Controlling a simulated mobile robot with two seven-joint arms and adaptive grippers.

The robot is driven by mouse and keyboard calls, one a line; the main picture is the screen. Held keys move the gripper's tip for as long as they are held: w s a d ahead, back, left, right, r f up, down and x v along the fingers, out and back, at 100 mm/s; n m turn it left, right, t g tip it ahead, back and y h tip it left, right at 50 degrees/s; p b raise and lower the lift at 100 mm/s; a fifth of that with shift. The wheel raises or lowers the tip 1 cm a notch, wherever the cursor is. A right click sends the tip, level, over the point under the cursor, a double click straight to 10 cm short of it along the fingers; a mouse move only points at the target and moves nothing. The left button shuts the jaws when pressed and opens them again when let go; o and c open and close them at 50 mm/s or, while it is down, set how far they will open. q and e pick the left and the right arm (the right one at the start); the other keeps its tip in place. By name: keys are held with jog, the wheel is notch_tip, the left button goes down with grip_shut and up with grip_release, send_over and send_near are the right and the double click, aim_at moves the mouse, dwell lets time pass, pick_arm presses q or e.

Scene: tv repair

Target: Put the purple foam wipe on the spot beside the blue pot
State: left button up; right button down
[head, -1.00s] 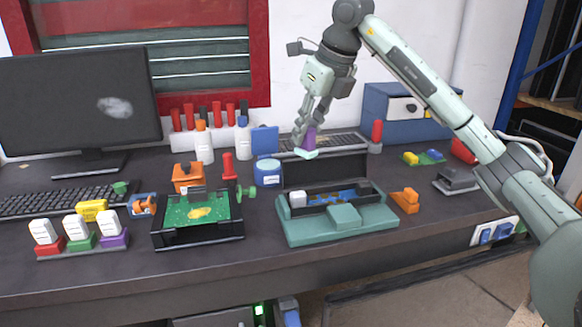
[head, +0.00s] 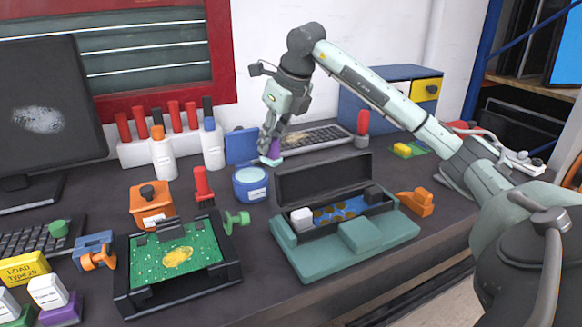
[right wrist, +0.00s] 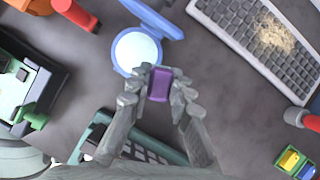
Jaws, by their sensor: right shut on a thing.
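The blue pot (head: 251,184) stands on the bench just in front and to the left of the wipe. In the right wrist view the pot (right wrist: 122,58) is close to the upper left of the wipe. I cannot tell whether the wipe touches the bench. My left gripper is not in view.
An open teal case (head: 300,258) with a raised black lid (head: 322,178) stands in front of the wipe. A keyboard (head: 318,137) lies behind to the right. A green circuit board (head: 175,260) lies front left.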

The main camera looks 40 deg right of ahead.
jog(key=d+f, duration=0.1)
jog(key=d, duration=0.1)
jog(key=d+f, duration=0.1)
jog(key=d, duration=0.1)
jog(key=d+f, duration=0.2)
jog(key=shift+s+d, duration=0.15)
jog(key=shift+d, duration=0.05)
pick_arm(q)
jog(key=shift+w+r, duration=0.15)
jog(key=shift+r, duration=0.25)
pick_arm(e)
jog(key=shift+f, duration=1.95)
jog(key=shift+f, duration=0.1)
jog(key=c, duration=1.4)
grip_release()
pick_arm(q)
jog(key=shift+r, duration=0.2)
pick_arm(e)
jog(key=shift+o, duration=0.2)
jog(key=shift+r, duration=0.2)
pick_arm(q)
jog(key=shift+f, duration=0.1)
pick_arm(e)
jog(key=v, duration=1.1)
jog(key=shift+r, duration=0.4)
